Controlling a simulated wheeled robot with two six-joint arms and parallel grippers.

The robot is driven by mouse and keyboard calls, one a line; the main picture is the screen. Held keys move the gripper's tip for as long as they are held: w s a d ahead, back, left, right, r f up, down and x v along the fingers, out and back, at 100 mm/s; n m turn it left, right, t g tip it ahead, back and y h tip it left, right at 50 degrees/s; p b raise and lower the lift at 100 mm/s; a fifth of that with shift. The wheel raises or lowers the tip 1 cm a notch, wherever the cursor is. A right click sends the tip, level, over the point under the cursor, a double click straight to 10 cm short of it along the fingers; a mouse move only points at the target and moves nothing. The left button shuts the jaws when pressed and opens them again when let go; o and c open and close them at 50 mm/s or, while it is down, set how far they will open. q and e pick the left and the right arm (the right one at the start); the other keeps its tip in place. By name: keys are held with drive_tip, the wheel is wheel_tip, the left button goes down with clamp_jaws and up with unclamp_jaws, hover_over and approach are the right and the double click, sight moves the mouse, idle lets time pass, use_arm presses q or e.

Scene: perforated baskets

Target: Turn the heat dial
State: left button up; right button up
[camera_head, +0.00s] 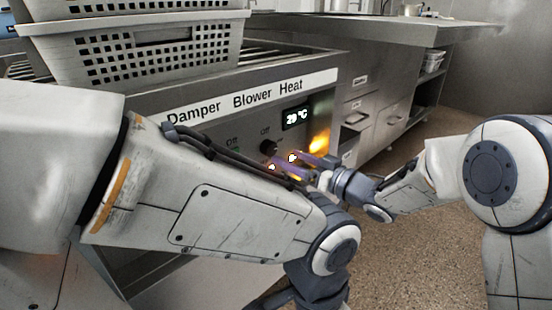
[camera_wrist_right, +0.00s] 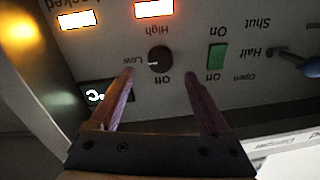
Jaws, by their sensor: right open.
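The heat dial, a round black knob with a white mark, sits on the front panel under the Heat label in the head view (camera_head: 268,147). In the right wrist view the dial (camera_wrist_right: 160,59) appears upside down, with Off, Low and High around it; its mark points toward Low. My right gripper (camera_head: 281,163) is open in front of the panel. In the right wrist view the gripper's fingers (camera_wrist_right: 159,76) are spread on either side of the dial, with gaps to it. A display (camera_head: 297,117) reads about 20 °C. My left gripper is out of view; my left arm hides the lower panel.
A green switch (camera_wrist_right: 217,57) and the damper lever (camera_wrist_right: 293,60) are beside the dial. Lit indicators (camera_wrist_right: 153,9) glow near it. Perforated baskets (camera_head: 150,55) stand on top of the unit. A steel counter with drawers (camera_head: 375,110) is behind; open floor lies right.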

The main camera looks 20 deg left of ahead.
sight(272, 150)
drive_tip(key=b+x, duration=0.1)
drive_tip(key=x, duration=0.3)
drive_tip(key=shift+a+f, duration=0.15)
drive_tip(key=shift+a, duration=0.05)
drive_tip(key=shift+w+a+b, duration=0.25)
drive_tip(key=shift+a+b, duration=0.1)
drive_tip(key=shift+a, duration=0.25)
clamp_jaws()
